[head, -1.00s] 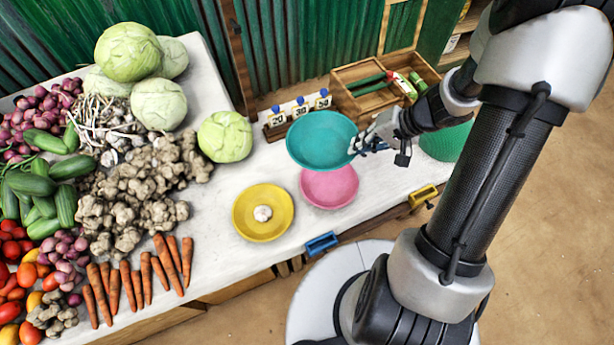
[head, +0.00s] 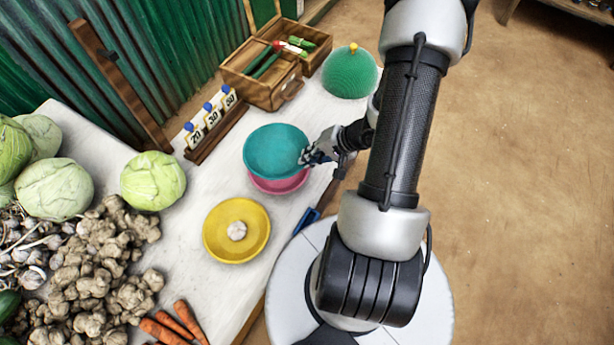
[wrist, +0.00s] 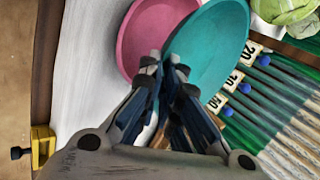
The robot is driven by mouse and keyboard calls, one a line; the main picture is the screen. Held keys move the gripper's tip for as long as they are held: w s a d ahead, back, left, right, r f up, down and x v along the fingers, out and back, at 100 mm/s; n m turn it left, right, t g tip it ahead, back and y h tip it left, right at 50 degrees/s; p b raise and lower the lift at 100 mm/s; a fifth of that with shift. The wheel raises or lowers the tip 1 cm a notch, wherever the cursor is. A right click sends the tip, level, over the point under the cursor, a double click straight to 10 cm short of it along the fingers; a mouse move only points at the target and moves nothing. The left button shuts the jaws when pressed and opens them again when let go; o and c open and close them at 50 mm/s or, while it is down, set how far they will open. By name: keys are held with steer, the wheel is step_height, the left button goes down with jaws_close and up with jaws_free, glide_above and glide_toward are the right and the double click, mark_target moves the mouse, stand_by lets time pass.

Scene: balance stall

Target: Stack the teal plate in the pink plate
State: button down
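The teal plate (head: 274,150) is held by its right rim in my gripper (head: 308,157), raised over the table. The pink plate (head: 280,184) lies on the white table below it, mostly covered by the teal plate in the head view. In the wrist view the teal plate (wrist: 212,45) runs from the fingers of my gripper (wrist: 165,72) up and to the right. There the pink plate (wrist: 150,32) shows beside it, partly overlapped. The fingers are closed on the teal rim. The exact height of the teal plate above the pink one cannot be told.
A yellow plate (head: 237,231) with a garlic bulb (head: 237,230) stands just in front. A rack of number cards (head: 212,122), a wooden box (head: 277,68) and a green dome (head: 350,72) stand behind. A cabbage (head: 153,181) and heaped vegetables fill the left.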

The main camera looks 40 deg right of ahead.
step_height(320, 180, down, 8)
steer(key=b, duration=0.3)
steer(key=shift+b, duration=0.4)
steer(key=shift+s+f, duration=0.1)
steer(key=shift+f, duration=0.1)
steer(key=shift+s, duration=0.1)
steer(key=c, duration=2)
jaws_free()
steer(key=shift+c, duration=0.2)
steer(key=shift+o, duration=1.2)
steer(key=shift+a, duration=0.1)
steer(key=shift+w, duration=0.2)
steer(key=shift+s+d+r+p, duration=0.25)
steer(key=shift+r+p, duration=0.1)
steer(key=shift+r, duration=0.1)
steer(key=p+v, duration=0.6)
steer(key=v, duration=0.5)
steer(key=shift+p, duration=0.3)
